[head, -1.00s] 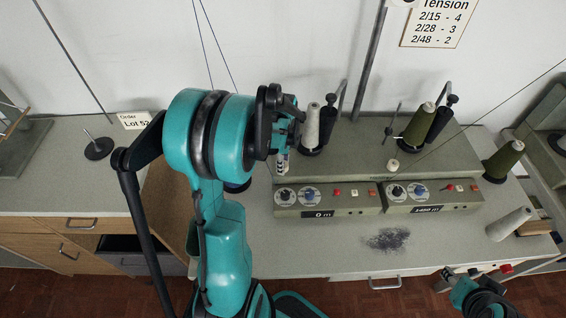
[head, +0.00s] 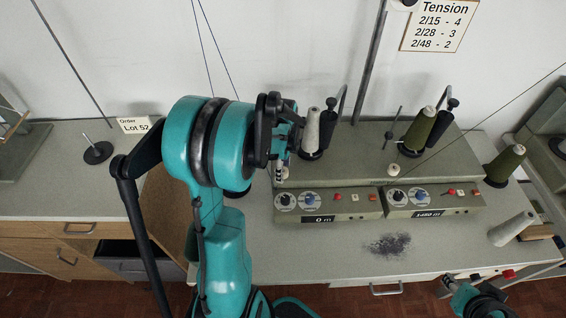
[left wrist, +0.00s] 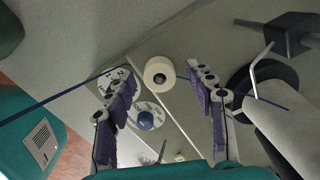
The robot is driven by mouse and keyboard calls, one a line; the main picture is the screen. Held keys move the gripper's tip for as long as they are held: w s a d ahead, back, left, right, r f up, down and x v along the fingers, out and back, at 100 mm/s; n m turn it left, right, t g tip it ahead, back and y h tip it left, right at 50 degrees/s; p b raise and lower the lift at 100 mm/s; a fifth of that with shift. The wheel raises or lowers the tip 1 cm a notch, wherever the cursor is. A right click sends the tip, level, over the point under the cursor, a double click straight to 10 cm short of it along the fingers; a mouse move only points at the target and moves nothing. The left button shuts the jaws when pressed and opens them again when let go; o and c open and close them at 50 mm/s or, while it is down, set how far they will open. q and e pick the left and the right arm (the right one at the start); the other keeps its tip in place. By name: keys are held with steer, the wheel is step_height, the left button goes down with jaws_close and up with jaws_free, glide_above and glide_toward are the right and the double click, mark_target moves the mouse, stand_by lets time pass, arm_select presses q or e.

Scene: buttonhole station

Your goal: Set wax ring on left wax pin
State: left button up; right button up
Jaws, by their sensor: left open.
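A cream wax ring (left wrist: 160,74) sits at the front left of the winder's grey-green top, above the left control panel; it shows partly in the head view (head: 282,173). Its pin is hidden under it or too small to make out. My left gripper (head: 281,160) is just above the ring. In the left wrist view the fingers of this gripper (left wrist: 158,82) are open on either side of the ring, with gaps between. A second cream wax piece (head: 393,170) sits above the right panel. My right gripper (head: 446,281) is low at the right, its jaws unclear.
A grey yarn cone (head: 311,132) stands close right of my left gripper. Green cones (head: 419,128) stand further right. Thin yarns (head: 220,60) run up the wall. A lying pale cone (head: 511,228) and dark lint (head: 388,245) are on the bench, whose front middle is otherwise clear.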

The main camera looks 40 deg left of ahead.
arm_select(q)
step_height(320, 180, up, 12)
steer(key=shift+f, duration=0.2)
steer(key=shift+s+d, duration=0.1)
stand_by(0.5)
steer(key=s+d+n+t, duration=0.3)
steer(key=s+d+n, duration=0.1)
steer(key=d+n, duration=0.3)
steer(key=s+d+n+t, duration=0.4)
steer(key=s+d+n, duration=0.1)
steer(key=d, duration=0.7)
steer(key=shift+d+r+n, duration=0.15)
steer(key=shift+r+n, duration=0.3)
steer(key=shift+n, duration=0.45)
